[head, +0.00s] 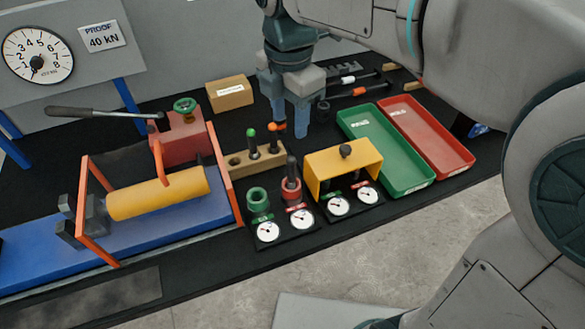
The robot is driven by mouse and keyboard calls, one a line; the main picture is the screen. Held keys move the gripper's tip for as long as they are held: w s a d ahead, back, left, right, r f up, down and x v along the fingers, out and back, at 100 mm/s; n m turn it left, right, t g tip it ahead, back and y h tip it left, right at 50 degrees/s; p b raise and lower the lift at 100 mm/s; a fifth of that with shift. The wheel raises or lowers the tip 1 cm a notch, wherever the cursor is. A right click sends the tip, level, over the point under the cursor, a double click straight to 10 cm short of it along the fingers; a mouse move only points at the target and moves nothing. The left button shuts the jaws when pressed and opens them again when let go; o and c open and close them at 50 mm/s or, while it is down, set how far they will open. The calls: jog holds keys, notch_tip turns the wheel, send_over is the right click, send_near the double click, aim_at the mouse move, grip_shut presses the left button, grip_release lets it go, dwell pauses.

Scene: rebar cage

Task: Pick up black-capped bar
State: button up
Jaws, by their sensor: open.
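My gripper (290,130) points down over the wooden block (238,166), its two blue fingers apart. An orange-capped bar (272,128) shows at the left finger, partly covered by it; I cannot tell whether they touch. A green-capped bar (251,143) stands upright in the block, left of the gripper. A dark bar with a black top (291,167) stands upright in the red ring gauge (291,189), below the gripper in the picture. It looks like the black-capped bar, but its cap is too small to be sure. Nothing is visibly held.
A yellow cover with a black knob (325,174) stands right of the ring gauges, before a green tray (384,160) and a red tray (440,150). The green ring gauge (258,200) is at left. A yellow-cylinder press (160,195) fills the left. Banded bars (352,91) lie behind.

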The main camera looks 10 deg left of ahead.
aim_at(292, 157)
notch_tip(292, 157, down, 8)
jog(key=shift+d+f, duration=0.15)
jog(key=shift+f, duration=1.2)
jog(key=shift+d+f, duration=0.1)
jog(key=shift+f, duration=1.25)
grip_shut()
